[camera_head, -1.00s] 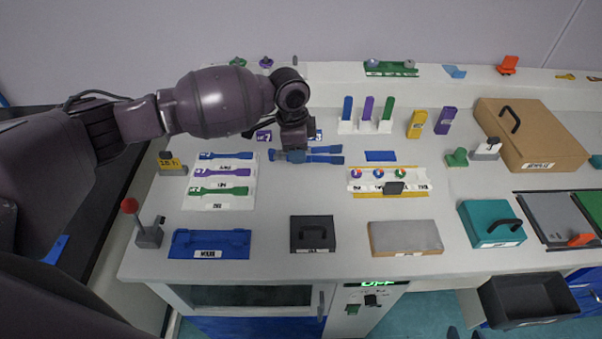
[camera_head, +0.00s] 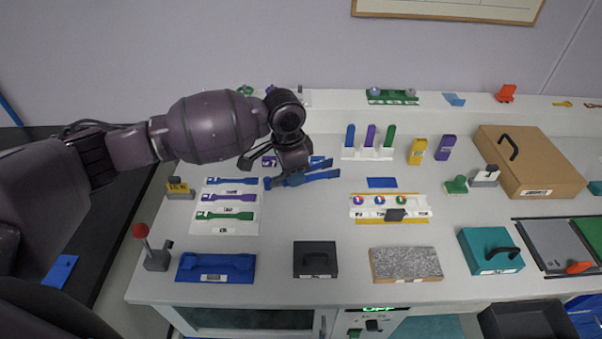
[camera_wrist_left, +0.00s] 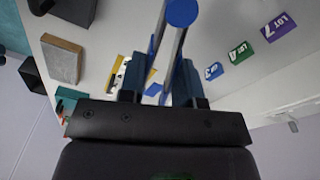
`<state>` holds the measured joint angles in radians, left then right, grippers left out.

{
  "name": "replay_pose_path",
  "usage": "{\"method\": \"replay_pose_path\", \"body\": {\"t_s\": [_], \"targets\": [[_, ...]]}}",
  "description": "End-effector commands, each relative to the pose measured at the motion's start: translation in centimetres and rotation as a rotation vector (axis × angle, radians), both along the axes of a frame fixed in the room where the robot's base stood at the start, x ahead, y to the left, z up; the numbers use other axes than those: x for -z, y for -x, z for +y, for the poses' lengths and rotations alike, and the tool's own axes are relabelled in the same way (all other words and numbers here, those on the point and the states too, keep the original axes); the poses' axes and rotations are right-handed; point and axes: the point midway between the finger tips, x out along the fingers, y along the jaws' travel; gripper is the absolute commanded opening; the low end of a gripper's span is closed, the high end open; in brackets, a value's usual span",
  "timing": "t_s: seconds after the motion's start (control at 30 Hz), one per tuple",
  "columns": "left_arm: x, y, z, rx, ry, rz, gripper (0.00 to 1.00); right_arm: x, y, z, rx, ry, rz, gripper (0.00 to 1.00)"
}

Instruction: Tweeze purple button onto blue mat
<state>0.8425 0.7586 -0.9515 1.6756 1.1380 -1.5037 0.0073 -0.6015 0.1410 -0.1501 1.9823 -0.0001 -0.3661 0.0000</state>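My left gripper (camera_head: 293,178) is above the table, left of the button holder. It is shut on blue tweezers (camera_head: 320,177), whose two arms point right, tips apart. In the left wrist view the tweezers (camera_wrist_left: 182,14) show a blue round end, with the fingers on either side of the arms. The blue mat (camera_head: 382,182) lies bare just behind the holder. My right gripper is not in view.
White stands with blue, purple and green sticks (camera_head: 370,135) rise behind the mat. A panel of coloured strips (camera_head: 225,228) lies left of the tweezers. A black box (camera_head: 315,260) and a grey block (camera_head: 405,264) stand at the front. The table between tweezers and mat is clear.

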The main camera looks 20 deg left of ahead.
Motion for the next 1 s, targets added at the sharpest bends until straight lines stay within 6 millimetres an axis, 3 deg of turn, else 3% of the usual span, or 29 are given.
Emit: {"method": "replay_pose_path", "body": {"t_s": [0.4,0.6,1.0], "targets": [[-3.0,5.2,2.8,-0.617,-0.015,-0.002,0.29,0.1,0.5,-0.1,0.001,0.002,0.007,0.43],[-4.1,6.9,3.8,-0.840,-0.014,-0.018,0.29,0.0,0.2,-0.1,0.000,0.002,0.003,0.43],[-4.7,7.6,4.3,-0.946,-0.013,-0.027,0.29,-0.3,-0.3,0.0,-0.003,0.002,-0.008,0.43]]}}
